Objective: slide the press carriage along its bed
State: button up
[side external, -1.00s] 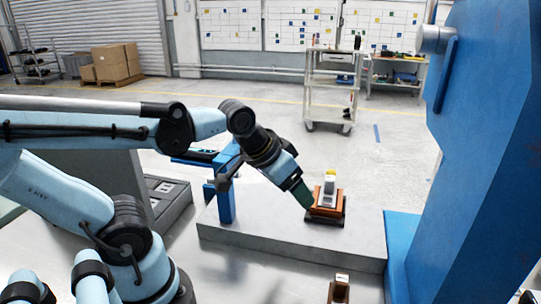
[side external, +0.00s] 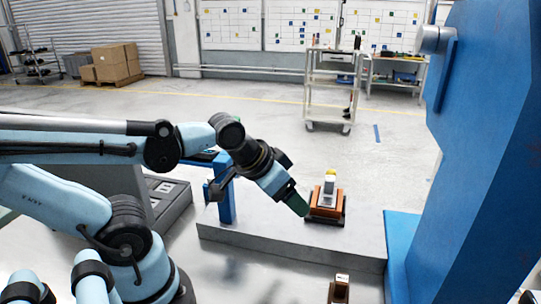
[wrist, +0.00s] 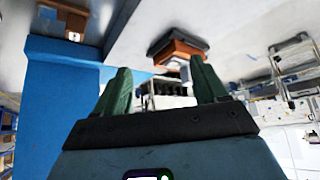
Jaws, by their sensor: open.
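The press carriage (side external: 325,206) is an orange-brown block on a dark base, with a grey and white upright part and a yellow top. It stands on the light grey bed (side external: 270,234). My gripper (side external: 303,210) has green fingers and sits low, just left of the carriage in the side view. Whether it touches the carriage cannot be told there. In the wrist view the two fingers of my gripper (wrist: 160,80) are apart, and the carriage (wrist: 176,52) shows upside down beyond the gap between them. The carriage's lower part in that view is partly hidden by the right finger.
A tall blue frame (side external: 480,150) stands at the right of the bed. A blue post (side external: 226,203) rises at its left end. A small brown block (side external: 339,290) stands in front of the bed. The bed right of the carriage is clear.

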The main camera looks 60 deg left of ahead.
jog(key=shift+c, duration=0.5)
jog(key=shift+w+r, duration=0.1)
jog(key=shift+c, duration=1.2)
jog(key=w+a+r+n+g+h, duration=0.1)
jog(key=w+a+r+n+g, duration=0.2)
jog(key=w+a, duration=0.45)
jog(key=w+a+r+n+g+h, duration=0.1)
jog(key=w+a+r+n+g, duration=0.25)
jog(key=w, duration=0.65)
jog(key=shift+t, duration=0.25)
jog(key=x, duration=1.1)
jog(key=shift+w+f, duration=0.1)
jog(key=shift+w, duration=0.15)
grip_shut()
